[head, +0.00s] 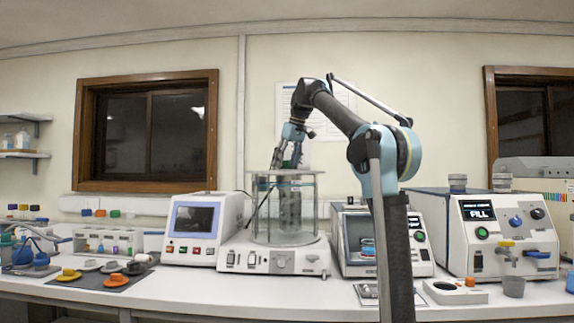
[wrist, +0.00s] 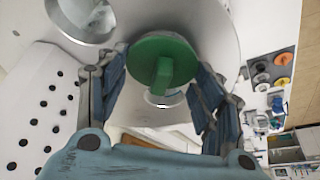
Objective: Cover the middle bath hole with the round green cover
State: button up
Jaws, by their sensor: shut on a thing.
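The round green cover (wrist: 165,50) with its green handle is between my gripper's (wrist: 162,74) two fingers in the wrist view, and the gripper is shut on it. In the head view my gripper (head: 288,158) points down just above the top of the clear glass bath (head: 285,212). In the wrist view the pale bath top (wrist: 215,40) lies behind the cover. One round opening (wrist: 88,14) shows at the upper left. Part of a ring (wrist: 165,98) shows just below the cover. The cover hides what is directly behind it, so I cannot tell whether it touches the top.
A white instrument with a screen (head: 201,229) stands left of the bath. Another instrument (head: 358,235) stands close on its right. A filling machine (head: 500,232) is farther right.

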jog(key=shift+f, duration=0.25)
jog(key=o, duration=0.7)
jog(key=v, duration=1.1)
dwell(0.6)
dwell(0.4)
